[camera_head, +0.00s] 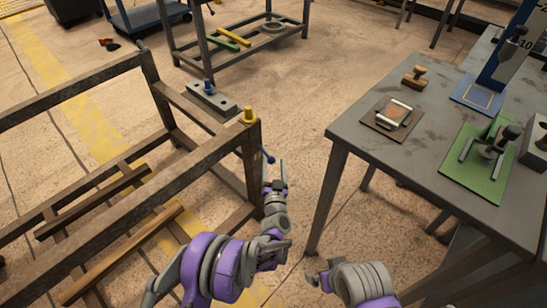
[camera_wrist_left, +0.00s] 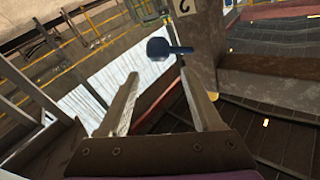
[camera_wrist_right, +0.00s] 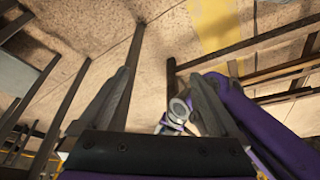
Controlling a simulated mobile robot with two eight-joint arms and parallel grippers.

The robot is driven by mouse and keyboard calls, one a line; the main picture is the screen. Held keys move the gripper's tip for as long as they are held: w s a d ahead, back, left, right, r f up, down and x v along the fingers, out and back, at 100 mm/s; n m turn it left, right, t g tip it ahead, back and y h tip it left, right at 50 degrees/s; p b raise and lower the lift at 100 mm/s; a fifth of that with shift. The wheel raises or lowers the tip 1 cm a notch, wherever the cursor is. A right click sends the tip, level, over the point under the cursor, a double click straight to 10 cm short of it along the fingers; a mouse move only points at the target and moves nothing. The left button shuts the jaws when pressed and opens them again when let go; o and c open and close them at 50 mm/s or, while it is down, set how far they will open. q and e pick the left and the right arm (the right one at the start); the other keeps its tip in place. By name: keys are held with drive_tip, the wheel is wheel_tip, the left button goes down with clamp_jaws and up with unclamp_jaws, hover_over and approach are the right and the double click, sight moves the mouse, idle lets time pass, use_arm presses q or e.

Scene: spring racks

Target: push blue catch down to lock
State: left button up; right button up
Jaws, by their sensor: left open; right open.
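A blue ball-ended catch (camera_head: 269,158) sticks out from the near corner post of the brown metal rack (camera_head: 252,165). In the left wrist view the catch is a dark blue ball (camera_wrist_left: 158,48) with a short stem running right to the post. My left gripper (camera_head: 275,176) is just below the catch; the left wrist view shows its fingers (camera_wrist_left: 158,80) open and empty, with the ball beyond the tips and apparently between them. I cannot tell whether they touch. My right gripper (camera_wrist_right: 163,80) is open and empty, low beside the table, with part of my left arm beyond its fingers.
A yellow knob (camera_head: 249,116) tops the same post. The grey table (camera_head: 350,125) at right carries a green fixture (camera_head: 480,165) and other items. Floor shows between rack and table.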

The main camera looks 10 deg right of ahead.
use_arm(q)
drive_tip(key=s+a, duration=0.1)
drive_tip(key=s, duration=0.6)
drive_tip(key=shift+f+p, duration=0.35)
drive_tip(key=shift+p, duration=0.05)
use_arm(e)
drive_tip(key=shift+s+r, duration=0.1)
drive_tip(key=shift+r, duration=0.45)
use_arm(q)
drive_tip(key=shift+s+a, duration=0.1)
